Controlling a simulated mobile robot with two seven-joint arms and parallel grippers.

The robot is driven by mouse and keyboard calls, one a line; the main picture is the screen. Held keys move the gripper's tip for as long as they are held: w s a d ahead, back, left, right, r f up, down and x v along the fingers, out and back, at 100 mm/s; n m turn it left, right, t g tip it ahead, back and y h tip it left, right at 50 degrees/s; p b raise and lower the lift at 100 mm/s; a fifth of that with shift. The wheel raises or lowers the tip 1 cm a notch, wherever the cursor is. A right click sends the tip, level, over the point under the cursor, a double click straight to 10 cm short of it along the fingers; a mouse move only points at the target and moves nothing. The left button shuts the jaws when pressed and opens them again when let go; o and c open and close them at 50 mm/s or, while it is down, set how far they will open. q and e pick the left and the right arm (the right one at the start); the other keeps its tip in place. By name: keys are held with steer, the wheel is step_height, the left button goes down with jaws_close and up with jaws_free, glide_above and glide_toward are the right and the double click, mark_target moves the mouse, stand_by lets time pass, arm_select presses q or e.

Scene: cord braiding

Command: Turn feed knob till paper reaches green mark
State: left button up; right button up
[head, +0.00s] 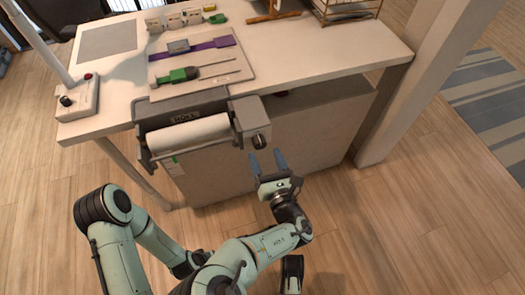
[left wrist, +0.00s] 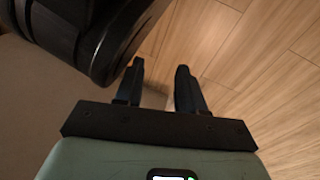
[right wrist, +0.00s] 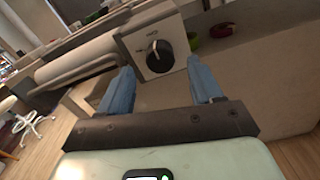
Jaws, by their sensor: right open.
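The feed knob (head: 259,141) is dark and round, on a grey box at the right end of the paper holder. It also shows in the right wrist view (right wrist: 159,54), with a pale pointer line on it. The white paper roll (head: 190,133) lies in the dark holder at the table's front edge. A small green mark (head: 175,159) shows below the roll's left part. My right gripper (head: 265,153) is open and empty, its blue fingers pointing at the knob, apart from it. My left gripper (left wrist: 159,72) is open and empty over the floor.
The white table (head: 300,48) carries a board with a green-handled tool (head: 185,74) and a purple strap. A switch box (head: 78,98) stands at its left corner, a wire basket (head: 345,8) at the back. A pale post (head: 410,75) rises at the right.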

mark_target(261, 146)
arm_select(q)
steer(key=shift+s+a+f+g+b, duration=0.1)
steer(key=shift+s+f+g+b, duration=0.2)
steer(key=shift+s+f, duration=0.35)
arm_select(e)
steer(key=shift+x, duration=1.65)
arm_select(q)
steer(key=shift+s+r, duration=0.1)
steer(key=shift+r, duration=0.05)
arm_select(e)
steer(key=c, duration=1.1)
steer(key=shift+o, duration=0.2)
